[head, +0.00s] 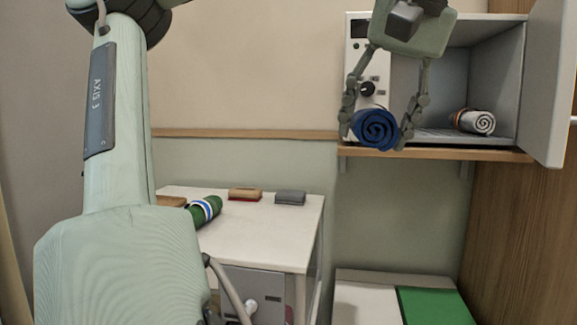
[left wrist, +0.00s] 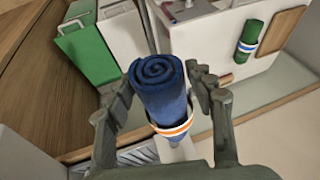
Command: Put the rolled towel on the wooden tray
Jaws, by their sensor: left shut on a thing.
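A blue rolled towel (head: 376,130) with a white and orange band (left wrist: 174,127) is between the fingers of my left gripper (head: 385,112), which is shut on it. It is in front of the open wall cabinet, level with the cabinet floor. In the left wrist view the blue towel (left wrist: 160,88) stands between the left gripper's fingers (left wrist: 165,100). The wooden tray (left wrist: 283,30) lies on the white bedside top; in the head view only a brown edge of the tray (head: 171,201) shows beside my arm. My right gripper is out of view.
A green rolled towel (head: 206,209) lies beside the tray. A tan-and-red block (head: 245,194) and a grey block (head: 290,198) sit behind on the white top (head: 270,235).

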